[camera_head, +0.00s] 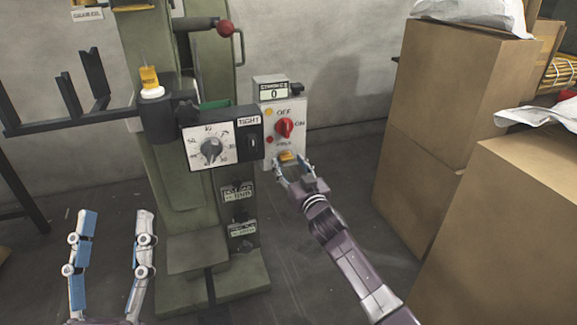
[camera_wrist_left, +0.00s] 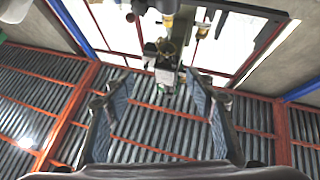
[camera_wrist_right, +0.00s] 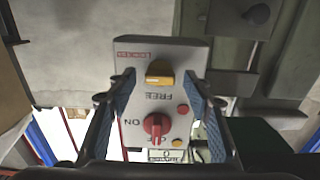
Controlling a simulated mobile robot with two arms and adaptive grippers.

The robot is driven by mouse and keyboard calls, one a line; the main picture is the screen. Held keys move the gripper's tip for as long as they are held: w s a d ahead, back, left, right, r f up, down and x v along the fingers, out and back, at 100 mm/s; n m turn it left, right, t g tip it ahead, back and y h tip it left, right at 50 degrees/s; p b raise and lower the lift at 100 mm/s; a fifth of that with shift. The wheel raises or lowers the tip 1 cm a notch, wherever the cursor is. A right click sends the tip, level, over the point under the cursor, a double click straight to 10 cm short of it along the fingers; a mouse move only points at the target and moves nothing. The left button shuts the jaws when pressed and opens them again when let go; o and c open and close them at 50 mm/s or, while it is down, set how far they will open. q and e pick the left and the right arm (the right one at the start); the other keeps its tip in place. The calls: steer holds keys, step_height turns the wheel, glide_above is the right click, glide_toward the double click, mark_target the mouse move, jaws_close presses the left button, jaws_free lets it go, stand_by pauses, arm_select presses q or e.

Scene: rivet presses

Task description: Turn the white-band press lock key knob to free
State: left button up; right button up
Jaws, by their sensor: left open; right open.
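The lock key knob (camera_head: 287,156) is yellow and sits low on the white control panel (camera_head: 264,150) at the right of the green press (camera_head: 190,215). In the right wrist view the yellow knob (camera_wrist_right: 160,73) lies between a FREE label and a small red-lettered label; which one it points to I cannot tell. My right gripper (camera_head: 291,166) is open at the knob, with a finger on either side of it and gaps showing between. My left gripper (camera_head: 117,213) is open and empty, low at the left, away from the press. A white band (camera_head: 152,93) shows under a yellow container.
A red selector knob (camera_head: 284,128) sits just above the yellow knob. A dial box (camera_head: 211,150) is left of the panel. Stacked cardboard boxes (camera_head: 440,120) stand close at the right. A dark metal frame (camera_head: 60,125) is at the left.

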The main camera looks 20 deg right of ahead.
arm_select(q)
steer(key=shift+s+a+r+t, duration=0.1)
steer(key=shift+s+r+t, duration=0.45)
steer(key=shift+r, duration=0.2)
arm_select(e)
steer(key=shift+w, duration=0.5)
steer(key=c, duration=1.1)
steer(key=shift+c, duration=0.2)
steer(key=n+p, duration=0.2)
steer(key=n, duration=0.2)
steer(key=shift+r, duration=0.1)
steer(key=n+p, duration=0.1)
steer(key=n, duration=0.5)
steer(key=shift+n+p, duration=0.35)
steer(key=shift+n, duration=0.05)
steer(key=n, duration=0.3)
steer(key=shift+n, duration=0.3)
arm_select(q)
steer(key=w+a+f+g+y, duration=0.1)
steer(key=f+g, duration=0.5)
steer(key=f, duration=0.5)
steer(key=w+a+f+g+y, duration=0.1)
steer(key=w+f+g+y, duration=0.1)
steer(key=f+g, duration=0.4)
steer(key=shift+f+y+p, duration=0.3)
steer(key=shift+f, duration=2.1)
arm_select(e)
steer(key=shift+n, duration=1.8)
arm_select(q)
steer(key=shift+f, duration=0.1)
